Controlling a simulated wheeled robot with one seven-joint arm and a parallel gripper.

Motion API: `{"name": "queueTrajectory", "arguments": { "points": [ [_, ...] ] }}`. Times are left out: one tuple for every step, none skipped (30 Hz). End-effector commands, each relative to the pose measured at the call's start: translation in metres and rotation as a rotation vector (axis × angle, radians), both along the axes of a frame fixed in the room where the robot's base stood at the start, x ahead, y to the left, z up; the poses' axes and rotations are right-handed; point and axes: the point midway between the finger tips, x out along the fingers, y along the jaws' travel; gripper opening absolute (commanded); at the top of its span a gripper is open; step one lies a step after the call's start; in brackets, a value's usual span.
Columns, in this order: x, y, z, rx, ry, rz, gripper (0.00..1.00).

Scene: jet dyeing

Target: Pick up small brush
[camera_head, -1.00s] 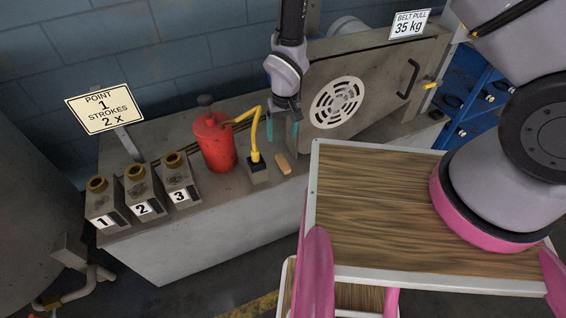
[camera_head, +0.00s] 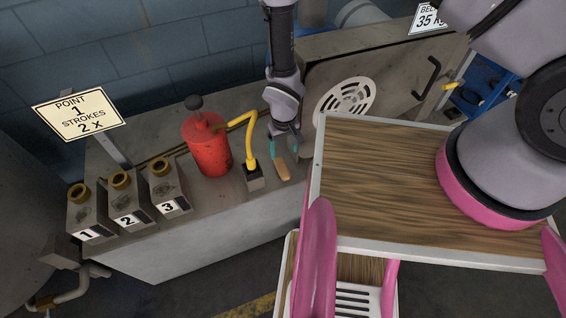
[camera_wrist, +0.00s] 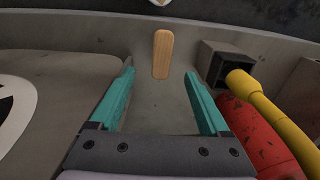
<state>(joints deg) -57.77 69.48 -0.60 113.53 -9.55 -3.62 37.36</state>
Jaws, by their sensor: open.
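The small brush shows as a light wooden block (camera_head: 281,169) lying on the grey machine ledge, right of the yellow hose's black base. No bristles are visible. My gripper (camera_head: 284,154) is open and empty, just above and behind the brush. In the wrist view the wooden block (camera_wrist: 162,54) lies beyond the teal fingertips (camera_wrist: 159,74), roughly in line with the gap between them and not touching them.
A black-topped block (camera_head: 253,177) with a yellow hose (camera_head: 250,140) stands close left of the brush, beside a red oil can (camera_head: 209,148). Numbered blocks (camera_head: 127,197) stand further left. A vented panel (camera_head: 345,98) rises behind right; a wooden-topped cart (camera_head: 400,185) is in front.

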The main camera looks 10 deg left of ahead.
Motion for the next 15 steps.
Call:
{"name": "queueTrajectory", "arguments": {
  "points": [
    [-0.001,-0.001,-0.010,-0.003,0.002,0.001,0.80],
    [-0.001,-0.001,-0.015,-0.003,0.002,0.000,0.80],
    [-0.001,-0.001,-0.022,-0.003,0.002,0.000,0.80],
    [-0.001,-0.001,-0.026,-0.003,0.002,0.000,0.80],
    [-0.001,-0.001,-0.031,-0.003,0.002,0.000,0.80],
    [-0.001,-0.001,-0.036,-0.003,0.002,0.001,0.80],
    [-0.001,-0.001,-0.039,-0.003,0.001,0.001,0.80],
    [0.000,0.000,-0.042,-0.002,0.001,0.001,0.80],
    [-0.001,-0.001,-0.044,-0.002,0.001,0.000,0.80],
    [-0.001,-0.001,-0.046,-0.002,0.001,0.000,0.80],
    [-0.001,0.000,-0.048,-0.002,0.001,0.000,0.80],
    [0.000,0.000,-0.051,-0.001,0.000,0.000,0.80],
    [0.000,0.001,-0.054,-0.001,0.000,0.000,0.80],
    [-0.001,0.001,-0.057,-0.001,0.000,0.001,0.80],
    [-0.001,0.002,-0.064,-0.003,0.001,0.001,0.80]
  ]
}}
